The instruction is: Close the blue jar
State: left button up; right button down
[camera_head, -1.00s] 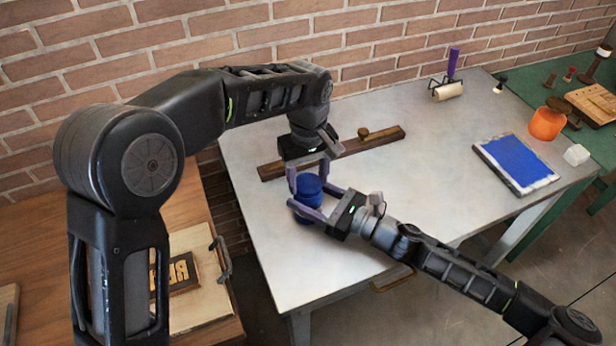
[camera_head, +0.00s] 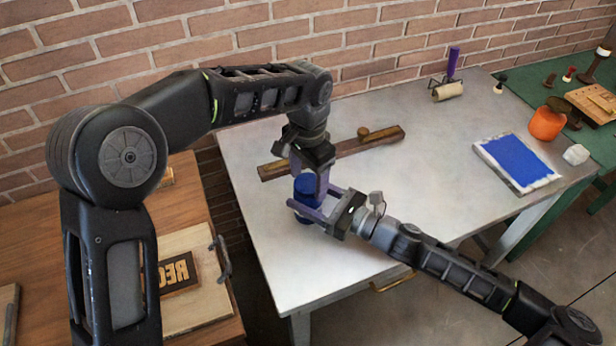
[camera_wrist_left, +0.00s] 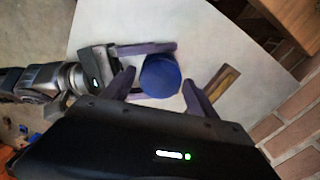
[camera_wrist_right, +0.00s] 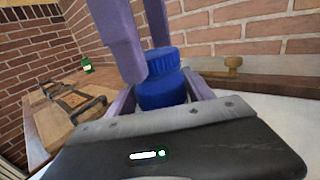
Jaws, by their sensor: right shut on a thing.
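The blue jar (camera_head: 303,214) stands on the grey table near its left end. Its ridged blue lid (camera_wrist_right: 165,60) sits on top of the body (camera_wrist_right: 163,94); how tightly it fits cannot be told. My right gripper (camera_head: 308,207) comes in low from the right, shut on the jar body. My left gripper (camera_wrist_left: 160,84) points down from above, its two purple fingers apart on either side of the round lid (camera_wrist_left: 161,76). Narrow gaps seem to show beside the lid. In the head view, the left gripper (camera_head: 310,178) hides part of the lid.
A wooden bar with a knob (camera_head: 362,133) lies just behind the jar. A brayer (camera_head: 449,88) and a blue ink slab (camera_head: 517,163) are farther right. A brick wall (camera_head: 420,40) closes the back. The table's middle is clear.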

pick_arm(q)
jog(key=shift+o, duration=1.1)
notch_tip(320, 180, up, 8)
jog(key=shift+f, duration=0.25)
pick_arm(e)
jog(key=shift+c, duration=1.5)
grip_release()
